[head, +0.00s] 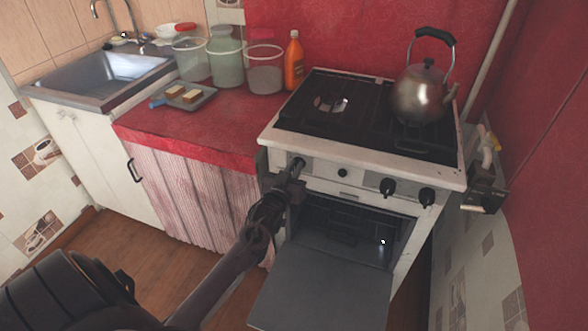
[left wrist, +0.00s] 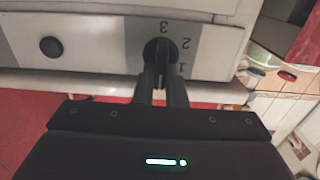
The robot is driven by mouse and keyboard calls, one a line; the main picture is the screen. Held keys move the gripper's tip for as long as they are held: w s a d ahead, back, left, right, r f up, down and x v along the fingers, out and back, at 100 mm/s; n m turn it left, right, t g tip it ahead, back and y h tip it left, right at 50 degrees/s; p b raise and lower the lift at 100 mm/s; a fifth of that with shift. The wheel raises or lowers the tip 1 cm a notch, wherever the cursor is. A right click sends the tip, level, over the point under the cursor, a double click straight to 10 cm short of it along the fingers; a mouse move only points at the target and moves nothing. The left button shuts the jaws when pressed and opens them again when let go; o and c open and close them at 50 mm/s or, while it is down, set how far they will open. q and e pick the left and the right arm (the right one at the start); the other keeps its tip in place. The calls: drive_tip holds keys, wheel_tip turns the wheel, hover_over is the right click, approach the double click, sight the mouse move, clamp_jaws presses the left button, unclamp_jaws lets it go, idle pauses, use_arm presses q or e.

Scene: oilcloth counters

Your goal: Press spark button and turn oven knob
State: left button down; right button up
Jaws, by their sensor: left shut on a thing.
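The white stove (head: 285,140) has a front panel with a leftmost oven knob (head: 298,161), a small round dark button (head: 342,173) to its right, and two black knobs further right. My left gripper (head: 296,174) is at the oven knob, its fingers shut on it. In the left wrist view, which is upside down, the two fingers (left wrist: 161,82) close on the dark knob (left wrist: 155,46), with the numbers 1, 2 and 3 beside it. The round button (left wrist: 50,46) is apart from the fingers. The fingers partly hide the knob. My right gripper is not in view.
The oven door (head: 320,285) hangs open below the panel, close to my left arm. A kettle (head: 418,95) stands on the hob. Jars, an orange bottle (head: 293,62) and a tray (head: 205,98) stand on the red counter (head: 215,122). A sink (head: 95,80) is further left.

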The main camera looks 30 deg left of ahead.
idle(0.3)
use_arm(q)
drive_tip(key=shift+r+n+p, duration=0.1)
drive_tip(key=shift+n+p, duration=0.45)
drive_tip(key=shift+n, duration=0.55)
drive_tip(key=n+p, duration=0.1)
drive_tip(key=n, duration=0.2)
drive_tip(key=n+p, duration=0.1)
drive_tip(key=n, duration=0.2)
drive_tip(key=a+n, duration=0.1)
drive_tip(key=n, duration=0.2)
drive_tip(key=shift+s+f+p, duration=0.15)
drive_tip(key=shift+f+p, duration=0.2)
drive_tip(key=shift+p, duration=0.05)
drive_tip(key=shift+n, duration=0.4)
drive_tip(key=c, duration=1.5)
unclamp_jaws()
drive_tip(key=shift+s, duration=0.1)
